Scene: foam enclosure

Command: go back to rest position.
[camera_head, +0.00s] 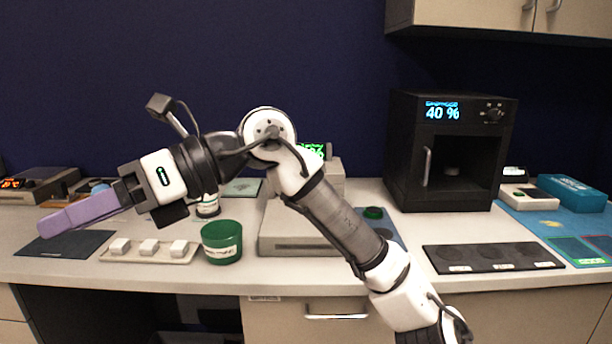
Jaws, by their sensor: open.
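My gripper (60,222) shows in the head camera view at the left, at the end of my raised, bent arm. Its purple fingers point left and slightly down, above a dark mat (65,246) on the bench. The fingers are seen from the side, so the gap between them is hidden. I see nothing held at their tips. My arm rises from the lower right, bends at a white joint near the middle and hides part of the bench behind it.
On the bench (225,279), a tray with white blocks (148,257) and a green tub (221,244) stand below my forearm. A black box with an open front (408,160) stands right of my arm. A dark plate (493,259) lies before it. Cabinets (470,16) hang upper right.

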